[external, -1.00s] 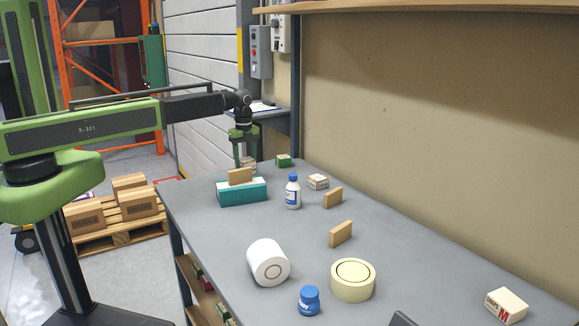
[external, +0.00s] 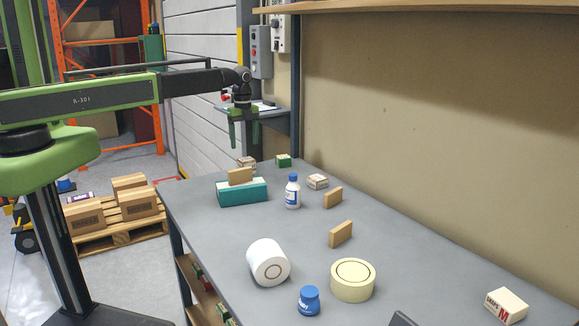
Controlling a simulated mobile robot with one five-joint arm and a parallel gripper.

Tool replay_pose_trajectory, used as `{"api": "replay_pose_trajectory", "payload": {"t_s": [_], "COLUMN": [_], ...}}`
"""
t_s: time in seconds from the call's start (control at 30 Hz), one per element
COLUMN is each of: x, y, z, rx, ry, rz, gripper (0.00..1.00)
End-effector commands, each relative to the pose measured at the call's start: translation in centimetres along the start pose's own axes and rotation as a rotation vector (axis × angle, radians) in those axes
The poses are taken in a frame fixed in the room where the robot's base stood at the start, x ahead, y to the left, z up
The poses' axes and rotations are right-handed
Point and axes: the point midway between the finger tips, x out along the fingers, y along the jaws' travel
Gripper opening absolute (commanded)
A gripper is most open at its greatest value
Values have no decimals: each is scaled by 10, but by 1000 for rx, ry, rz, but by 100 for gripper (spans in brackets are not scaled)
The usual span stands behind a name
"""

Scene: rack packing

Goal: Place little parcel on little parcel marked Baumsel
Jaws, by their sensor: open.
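My gripper (external: 244,140) is open and empty, with its two green fingers pointing down above the far left end of the table. Below it, a small printed box (external: 247,162) sits on the table. Two more tan little parcels stand on edge on the table, one at the middle (external: 333,198) and one nearer (external: 341,235). Another small printed box (external: 317,181) lies to the right of the white bottle. No Baumsel marking is readable.
A white bottle (external: 292,194) with a blue cap stands right of the teal box. A green box (external: 284,160) is at the back. A white roll (external: 268,262), blue jar (external: 309,300), tape roll (external: 352,281) and white box (external: 505,305) stand nearer. The table's right middle is clear.

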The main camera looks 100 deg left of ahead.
Motion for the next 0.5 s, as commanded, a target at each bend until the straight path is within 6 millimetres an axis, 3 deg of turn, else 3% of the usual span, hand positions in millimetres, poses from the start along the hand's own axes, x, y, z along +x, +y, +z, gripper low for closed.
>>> {"api": "replay_pose_trajectory", "payload": {"t_s": [0.03,0.13,0.5], "x": [-24,-39,-42], "y": [0,0,0], "z": [0,0,0], "rx": [0,0,0], "ry": [0,0,0], "rz": [0,0,0], "gripper": [74,74,74]}}
